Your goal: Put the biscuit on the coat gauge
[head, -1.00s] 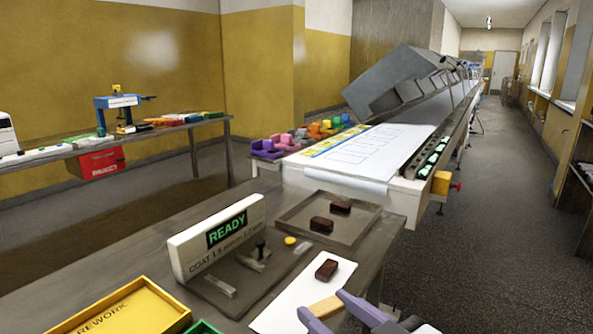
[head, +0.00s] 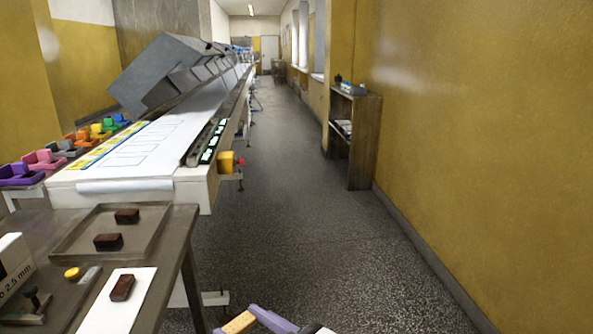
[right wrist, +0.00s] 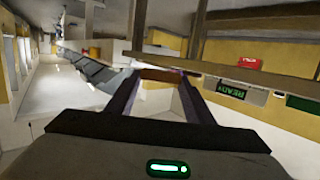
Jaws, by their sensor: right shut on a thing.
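The coat gauge (head: 12,272) is cut off at the left edge of the head view; its white sign panel reads "2.5 mm". Its lit READY display (right wrist: 232,90) shows in the right wrist view. Dark brown coated biscuits lie on the tray (head: 72,252): one at the back (head: 127,215), one in front (head: 108,241). A third dark biscuit (head: 122,287) lies on a white sheet (head: 98,321). My right gripper (head: 245,321) is shut on a tan bar (right wrist: 162,75), off the table's right side. I cannot tell what the bar is. My left gripper is out of view.
The conveyor (head: 150,150) with its grey hood (head: 170,70) stands behind the table. A yellow box (head: 226,161) juts from its side. Colored blocks line its left. The aisle floor (head: 310,230) is open, with a wooden shelf (head: 361,145) against the right wall.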

